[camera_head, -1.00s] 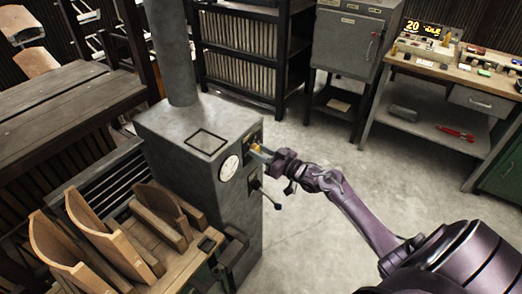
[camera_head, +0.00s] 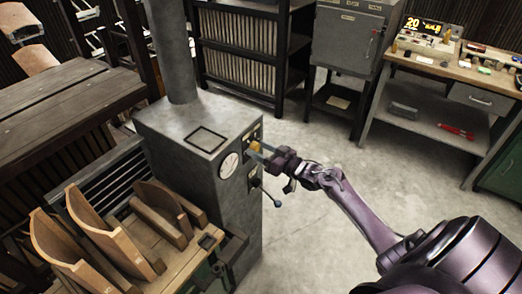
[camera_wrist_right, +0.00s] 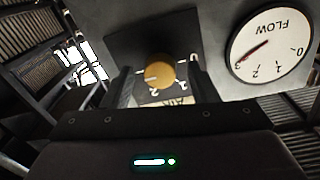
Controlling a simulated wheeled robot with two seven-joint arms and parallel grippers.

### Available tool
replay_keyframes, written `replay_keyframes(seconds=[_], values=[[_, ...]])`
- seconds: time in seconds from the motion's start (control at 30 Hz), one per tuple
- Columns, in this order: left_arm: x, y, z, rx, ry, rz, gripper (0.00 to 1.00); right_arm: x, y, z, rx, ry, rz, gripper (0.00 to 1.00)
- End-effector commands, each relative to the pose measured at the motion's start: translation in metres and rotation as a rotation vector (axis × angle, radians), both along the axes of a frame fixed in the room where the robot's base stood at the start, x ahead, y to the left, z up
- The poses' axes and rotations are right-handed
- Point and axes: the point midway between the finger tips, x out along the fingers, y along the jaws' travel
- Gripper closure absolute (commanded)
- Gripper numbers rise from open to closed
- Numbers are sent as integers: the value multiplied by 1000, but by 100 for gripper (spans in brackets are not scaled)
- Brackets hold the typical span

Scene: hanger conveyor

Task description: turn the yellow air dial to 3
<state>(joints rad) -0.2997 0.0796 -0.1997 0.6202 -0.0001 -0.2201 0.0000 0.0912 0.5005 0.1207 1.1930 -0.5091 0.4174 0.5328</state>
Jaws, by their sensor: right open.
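The yellow air dial (camera_head: 256,146) is on the front panel of the grey machine (camera_head: 205,175). In the right wrist view the yellow dial (camera_wrist_right: 159,71) has a pale pointer mark low on its left side, towards the lower left. A 2 shows below it on the dark plate (camera_wrist_right: 125,47); other digits are partly hidden. My right gripper (camera_head: 264,153) is in front of the panel. In the wrist view its fingers (camera_wrist_right: 161,86) stand apart at the left and right of the dial, with gaps; contact is not visible. My left gripper is not in view.
A round FLOW gauge (camera_wrist_right: 271,45) sits right of the dial in the wrist view, its needle near 3. A lever with a dark ball (camera_head: 278,203) sticks out below the gripper. Wooden forms (camera_head: 95,235) stand at left. The floor right of the machine is clear.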

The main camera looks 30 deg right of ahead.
Motion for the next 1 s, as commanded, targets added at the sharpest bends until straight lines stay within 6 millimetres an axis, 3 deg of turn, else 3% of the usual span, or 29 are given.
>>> replay_keyframes(seconds=[0.23, 0.63, 1.0], values=[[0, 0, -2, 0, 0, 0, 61, -10, -3, -1, -1, 0, 0, 47], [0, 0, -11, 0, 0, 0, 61, -66, -23, -2, -2, 2, 0, 47], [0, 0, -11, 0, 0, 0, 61, -74, -26, 0, 0, 0, 0, 47]])
